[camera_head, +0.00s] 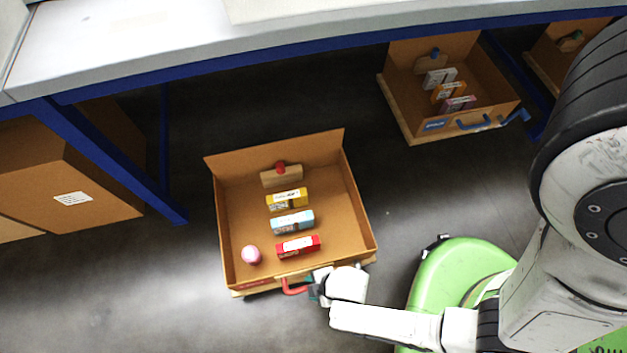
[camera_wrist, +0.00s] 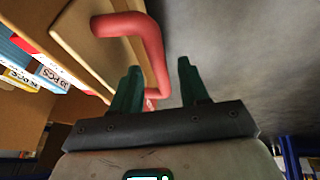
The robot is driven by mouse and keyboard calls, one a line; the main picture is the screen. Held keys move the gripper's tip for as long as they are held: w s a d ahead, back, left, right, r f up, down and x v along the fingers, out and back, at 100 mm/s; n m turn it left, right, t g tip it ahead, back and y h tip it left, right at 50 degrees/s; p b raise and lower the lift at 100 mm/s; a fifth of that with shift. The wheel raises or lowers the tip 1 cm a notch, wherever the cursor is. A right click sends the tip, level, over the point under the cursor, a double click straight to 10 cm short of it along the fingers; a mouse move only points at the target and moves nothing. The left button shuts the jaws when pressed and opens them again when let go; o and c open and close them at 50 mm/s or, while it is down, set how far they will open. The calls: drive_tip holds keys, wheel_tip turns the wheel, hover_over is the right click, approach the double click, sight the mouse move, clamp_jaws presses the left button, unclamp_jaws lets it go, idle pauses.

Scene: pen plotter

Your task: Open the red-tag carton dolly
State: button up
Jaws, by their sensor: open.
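The red-tag carton dolly (camera_head: 348,205) is an open-topped brown carton on a pale wooden base, standing out on the floor in front of the table. Its red handle (camera_head: 294,288) is on the near side and shows large in the wrist view (camera_wrist: 150,45). My gripper (camera_head: 318,284) is at this handle. In the wrist view its two dark green fingers (camera_wrist: 160,66) are apart, with part of the handle between them. I cannot tell whether they touch it. The carton holds a yellow box (camera_head: 287,199), a light blue box (camera_head: 293,222), a red box (camera_head: 298,246) and a pink ball (camera_head: 251,254).
A wooden block with a red knob (camera_head: 281,175) is also in the carton. A blue-handled carton dolly (camera_head: 397,107) stands under the table (camera_head: 170,35) at upper right. A closed carton (camera_head: 100,190) is at left.

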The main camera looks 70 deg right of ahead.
drive_tip(key=p+v, duration=0.5)
drive_tip(key=v, duration=0.5)
drive_tip(key=shift+s+r, duration=0.15)
drive_tip(key=shift+r, duration=0.1)
drive_tip(key=w+d+r+m+g+h, duration=0.1)
drive_tip(key=w+d+r+m, duration=0.3)
drive_tip(key=r, duration=0.4)
drive_tip(key=w+d+r+m+g, duration=0.2)
drive_tip(key=w+d+r, duration=0.2)
drive_tip(key=d+r, duration=0.4)
wheel_tip(320, 180, up, 28)
drive_tip(key=m+p, duration=0.2)
drive_tip(key=p, duration=1.7)
drive_tip(key=shift+s+d+m+g+p, duration=0.3)
drive_tip(key=shift+s+d+g+p, duration=0.05)
drive_tip(key=shift+s+g+p, duration=0.05)
